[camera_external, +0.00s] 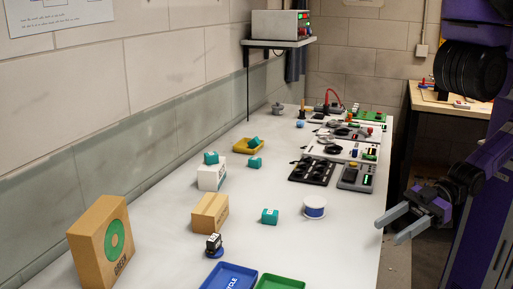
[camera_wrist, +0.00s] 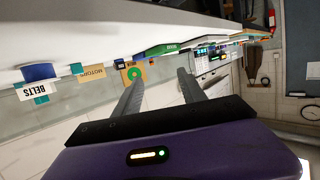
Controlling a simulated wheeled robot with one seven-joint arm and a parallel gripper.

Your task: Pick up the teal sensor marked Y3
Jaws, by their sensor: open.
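Several teal blocks are in the external view, and I cannot read which is marked Y3. One teal block (camera_external: 269,216) lies on the bench left of the white and blue spool. Another teal block (camera_external: 210,158) sits on the white box (camera_external: 211,178). A third (camera_external: 255,162) lies on the bench beside that box, and one more (camera_external: 253,141) is at the yellow tray (camera_external: 242,148). The wrist view shows a teal block (camera_wrist: 77,69) and another (camera_wrist: 41,99) at the BELTS box. My gripper (camera_external: 387,231) is open and empty by the bench's right edge, away from them; its fingers also show in the wrist view (camera_wrist: 160,76).
The spool (camera_external: 314,208) stands between my gripper and the nearest teal block. A cardboard box (camera_external: 210,213), a small black item (camera_external: 214,246), a blue tray (camera_external: 232,277) and a green tray (camera_external: 280,283) are nearby. Dark panels (camera_external: 312,171) lie behind. The bench's front right is clear.

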